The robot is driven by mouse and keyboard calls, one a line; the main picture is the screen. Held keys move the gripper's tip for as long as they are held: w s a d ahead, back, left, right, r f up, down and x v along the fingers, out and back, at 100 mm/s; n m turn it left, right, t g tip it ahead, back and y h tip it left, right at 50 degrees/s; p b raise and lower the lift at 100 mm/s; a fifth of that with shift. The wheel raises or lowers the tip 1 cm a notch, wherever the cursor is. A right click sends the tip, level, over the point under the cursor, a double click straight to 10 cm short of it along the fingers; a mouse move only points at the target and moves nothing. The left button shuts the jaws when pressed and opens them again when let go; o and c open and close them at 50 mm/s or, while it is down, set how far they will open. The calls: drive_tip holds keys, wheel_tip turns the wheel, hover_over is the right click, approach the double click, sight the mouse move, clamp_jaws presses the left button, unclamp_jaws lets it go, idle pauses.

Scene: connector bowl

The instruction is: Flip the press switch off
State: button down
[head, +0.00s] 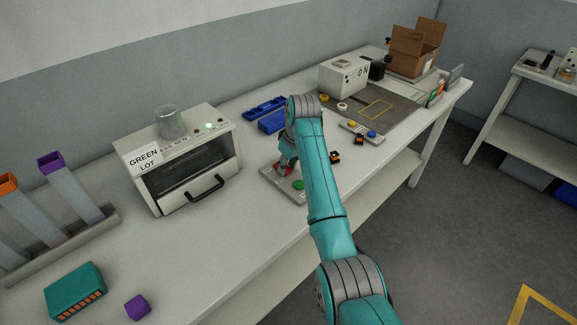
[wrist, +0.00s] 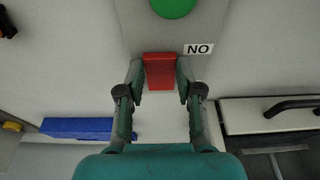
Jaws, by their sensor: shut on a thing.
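A flat grey switch panel (head: 273,176) lies on the bench in front of the oven-like box, with a round green button (head: 298,184) and a red switch lever. In the wrist view the red lever (wrist: 160,72) stands between the fingertips of my gripper (wrist: 160,80), with a finger against each side. The green button (wrist: 173,6) is at the top edge there, and a label reading "NO" (wrist: 198,49) in this view sits beside the lever. In the head view my gripper (head: 287,163) is down at the panel, partly hidden by my arm.
The box (head: 180,160) with a "GREEN LOT" sign and black handle stands left of the panel. Blue trays (head: 265,107) lie behind my arm. A panel with yellow and blue buttons (head: 360,131) and small orange-black parts (head: 334,156) lie to the right.

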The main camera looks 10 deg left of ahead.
sight(289, 171)
drive_tip(key=shift+w+a+g+h, duration=0.1)
drive_tip(key=shift+a+g+h, duration=0.05)
drive_tip(key=shift+g+h, duration=0.3)
drive_tip(key=shift+r, duration=0.1)
drive_tip(key=c, duration=0.8)
unclamp_jaws()
drive_tip(key=shift+o, duration=0.2)
drive_tip(key=shift+s+d+r, duration=0.1)
drive_tip(key=shift+d+r, duration=0.05)
drive_tip(key=shift+r, duration=1.1)
drive_tip(key=shift+s+d+r, duration=0.1)
drive_tip(key=shift+r, duration=1.1)
drive_tip(key=shift+s+d+r, duration=0.1)
drive_tip(key=shift+d+r, duration=0.05)
drive_tip(key=shift+r, duration=1.1)
